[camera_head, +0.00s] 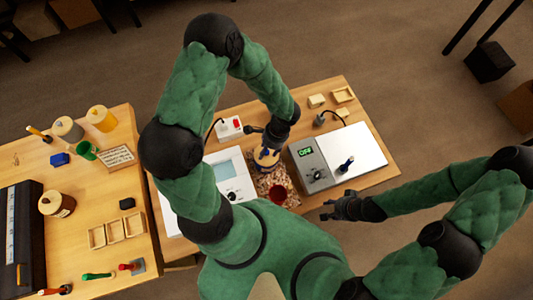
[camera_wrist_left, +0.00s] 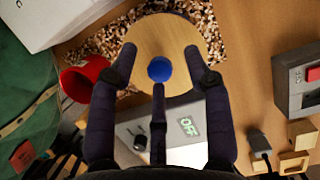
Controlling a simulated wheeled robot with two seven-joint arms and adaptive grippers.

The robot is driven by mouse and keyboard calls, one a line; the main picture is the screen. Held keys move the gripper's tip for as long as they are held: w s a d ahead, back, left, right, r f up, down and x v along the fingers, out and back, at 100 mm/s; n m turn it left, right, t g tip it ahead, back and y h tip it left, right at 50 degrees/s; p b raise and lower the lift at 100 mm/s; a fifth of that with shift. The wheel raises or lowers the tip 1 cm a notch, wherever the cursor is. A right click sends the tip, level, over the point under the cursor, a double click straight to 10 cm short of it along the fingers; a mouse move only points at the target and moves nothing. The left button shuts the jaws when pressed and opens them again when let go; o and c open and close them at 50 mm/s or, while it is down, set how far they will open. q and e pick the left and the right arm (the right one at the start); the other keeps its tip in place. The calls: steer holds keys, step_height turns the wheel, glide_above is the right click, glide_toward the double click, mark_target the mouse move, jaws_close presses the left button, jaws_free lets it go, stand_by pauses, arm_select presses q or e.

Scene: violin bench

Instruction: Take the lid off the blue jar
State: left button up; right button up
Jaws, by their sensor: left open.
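A round wooden lid (camera_wrist_left: 178,36) with a blue knob (camera_wrist_left: 159,69) fills the middle of the left wrist view. In the head view the lid (camera_head: 266,158) shows partly under my left gripper (camera_head: 268,142). My right gripper (camera_head: 328,209) is open and empty, off the table's front edge.
A red cup (camera_head: 278,194) stands close beside the lid on a speckled mat (camera_head: 290,183). A scale with a green display (camera_head: 312,165) is to the right, a white device (camera_head: 228,172) to the left. A small box with a red switch (camera_head: 231,127) stands behind.

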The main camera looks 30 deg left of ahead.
arm_select(q)
jaws_close()
steer(key=shift+r, duration=0.15)
steer(key=shift+r, duration=0.25)
step_height(320, 180, up, 2)
steer(key=shift+r, duration=0.1)
steer(key=s+d+r+p, duration=0.1)
steer(key=s+d+r, duration=0.8)
steer(key=d+r, duration=0.1)
steer(key=shift+d, duration=0.4)
